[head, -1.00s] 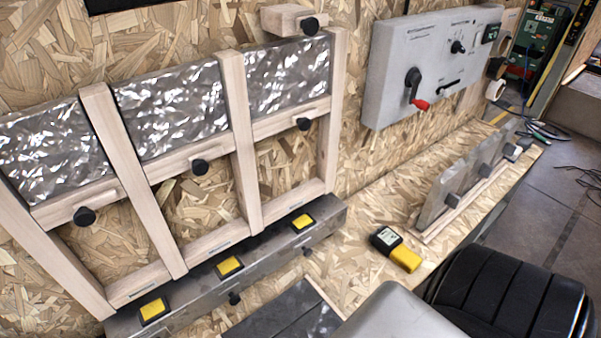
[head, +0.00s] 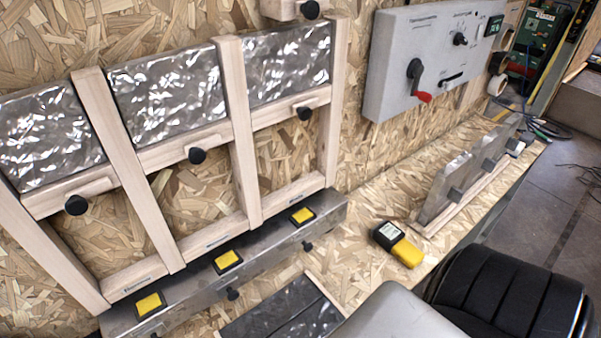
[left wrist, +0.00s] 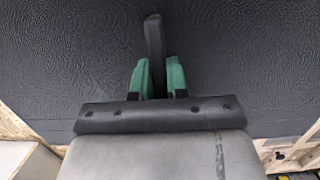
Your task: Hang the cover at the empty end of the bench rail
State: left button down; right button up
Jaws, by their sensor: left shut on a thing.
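In the left wrist view, my left gripper (left wrist: 158,82) has green fingers shut on a dark upright grip (left wrist: 153,40). Behind it, a wide dark textured panel (left wrist: 240,70), seemingly the cover, fills most of the view; whether the grip belongs to it is hard to tell. In the head view, a low upright metal rail (head: 465,180) with several dark blocks stands on a wooden strip at the right of the bench; I cannot tell for sure that it is the bench rail.
A wooden frame (head: 232,120) holds rippled metal panels with black knobs. Below it runs a metal bar (head: 190,285) with yellow labels. A grey control box (head: 432,60) with a red-handled crank hangs on the wall. A black and yellow device (head: 398,243) lies on the bench.

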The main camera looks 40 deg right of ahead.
pick_arm(q)
jog(key=r+v, duration=0.1)
jog(key=v, duration=0.7)
jog(key=shift+s+r+b, duration=0.2)
jog(key=shift+r+b, duration=0.15)
jog(key=shift+b, duration=0.1)
jog(key=shift+w, duration=0.1)
